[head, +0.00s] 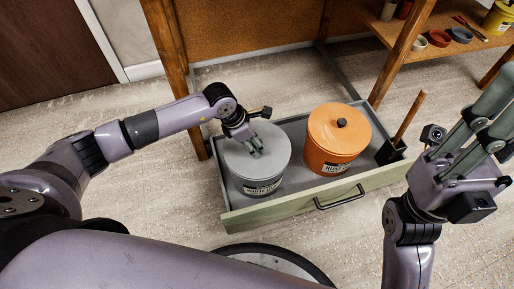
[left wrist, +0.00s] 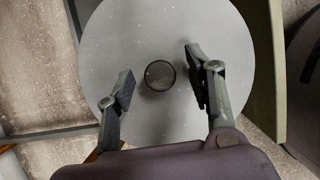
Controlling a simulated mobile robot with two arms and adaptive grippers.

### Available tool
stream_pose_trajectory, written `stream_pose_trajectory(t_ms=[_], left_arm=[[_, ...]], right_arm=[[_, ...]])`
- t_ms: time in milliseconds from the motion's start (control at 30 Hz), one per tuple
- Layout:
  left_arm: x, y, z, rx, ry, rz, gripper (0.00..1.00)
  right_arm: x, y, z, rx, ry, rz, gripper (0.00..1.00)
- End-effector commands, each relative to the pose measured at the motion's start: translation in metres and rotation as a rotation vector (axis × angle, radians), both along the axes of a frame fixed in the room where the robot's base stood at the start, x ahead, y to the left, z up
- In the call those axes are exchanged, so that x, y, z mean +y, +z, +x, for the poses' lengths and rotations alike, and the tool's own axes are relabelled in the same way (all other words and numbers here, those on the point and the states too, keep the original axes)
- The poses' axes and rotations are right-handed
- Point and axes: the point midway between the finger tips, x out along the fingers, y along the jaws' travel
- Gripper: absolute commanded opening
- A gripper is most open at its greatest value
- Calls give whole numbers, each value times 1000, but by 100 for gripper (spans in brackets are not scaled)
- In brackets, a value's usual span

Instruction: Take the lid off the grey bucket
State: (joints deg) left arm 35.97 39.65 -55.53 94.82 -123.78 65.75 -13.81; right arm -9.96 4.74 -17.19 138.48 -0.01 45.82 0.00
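The grey bucket (head: 258,182) stands upright in an open drawer, with its round grey lid (head: 275,148) on top. In the left wrist view the lid (left wrist: 165,30) fills the middle, with a small dark round knob (left wrist: 159,75) at its centre. My left gripper (head: 256,152) is over the lid. In the left wrist view my left gripper (left wrist: 159,90) is open, one finger on each side of the knob and apart from it. My right gripper (head: 484,115) is raised at the right side of the head view, away from the bucket; its fingertips run near the picture edge.
An orange bucket (head: 335,150) with a lid and black knob stands right beside the grey one. The drawer (head: 300,206) has a green front with a dark handle. A wooden-handled brush (head: 405,120) stands at its right end. Shelves (head: 455,45) with small pots are behind.

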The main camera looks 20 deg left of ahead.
Motion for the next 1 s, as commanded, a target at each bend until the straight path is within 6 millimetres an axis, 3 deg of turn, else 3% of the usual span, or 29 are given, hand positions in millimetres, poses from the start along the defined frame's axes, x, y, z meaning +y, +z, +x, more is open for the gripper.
stream_pose_trajectory(t_ms=[700,1000], left_arm=[[0,0,0,0,0,0,0],[0,1,0,-1,0,-1,0]], right_arm=[[0,0,0,0,1,0,20],[0,0,0,0,1,0,20]])
